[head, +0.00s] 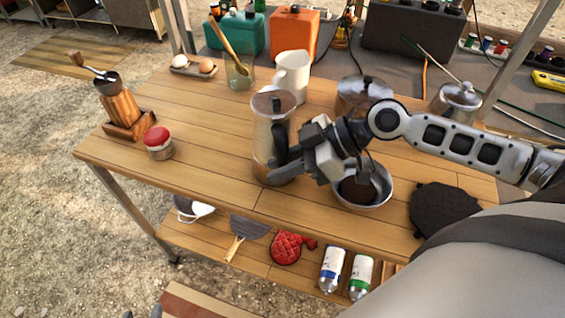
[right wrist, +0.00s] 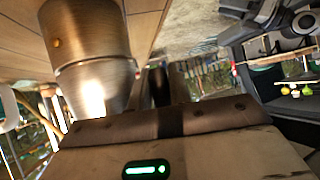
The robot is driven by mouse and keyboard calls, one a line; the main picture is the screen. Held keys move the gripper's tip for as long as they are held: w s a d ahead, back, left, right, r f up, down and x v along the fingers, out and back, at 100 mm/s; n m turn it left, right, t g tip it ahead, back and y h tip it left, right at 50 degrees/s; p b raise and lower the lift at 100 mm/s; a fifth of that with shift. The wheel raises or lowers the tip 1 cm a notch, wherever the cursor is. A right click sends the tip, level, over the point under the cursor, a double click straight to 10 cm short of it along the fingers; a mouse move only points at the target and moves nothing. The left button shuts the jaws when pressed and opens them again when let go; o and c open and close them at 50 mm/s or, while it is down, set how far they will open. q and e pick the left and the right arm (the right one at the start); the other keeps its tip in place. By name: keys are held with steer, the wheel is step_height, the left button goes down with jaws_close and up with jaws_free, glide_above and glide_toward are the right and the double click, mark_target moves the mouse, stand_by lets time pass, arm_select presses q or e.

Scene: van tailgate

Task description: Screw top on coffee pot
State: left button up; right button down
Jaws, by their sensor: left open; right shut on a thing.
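The coffee pot stands upright near the middle of the wooden table. Its metal top (head: 274,108), a tall cylinder, is above the metal base (head: 271,172). In the right wrist view the base (right wrist: 92,28), with a small brass valve, appears above the top (right wrist: 92,85), as the picture is inverted. The two parts meet at a narrow seam; I cannot tell how tight it is. My right gripper (head: 286,152) is shut at the top's right side, seemingly on its dark handle (right wrist: 160,87); the fingers hide most of the grip. My left gripper is not in view.
A white pitcher (head: 292,76) stands close behind the pot. A metal bowl (head: 361,188) lies right of it, under my right arm. A red-lidded jar (head: 158,143) and a grinder (head: 119,105) are at left. The front left tabletop is clear.

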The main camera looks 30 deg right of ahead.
steer(key=shift+f, duration=0.2)
stand_by(0.6)
steer(key=c, duration=1.2)
jaws_free()
steer(key=shift+f, duration=0.1)
steer(key=p+v, duration=0.2)
steer(key=v, duration=1.4)
steer(key=shift+f, duration=0.1)
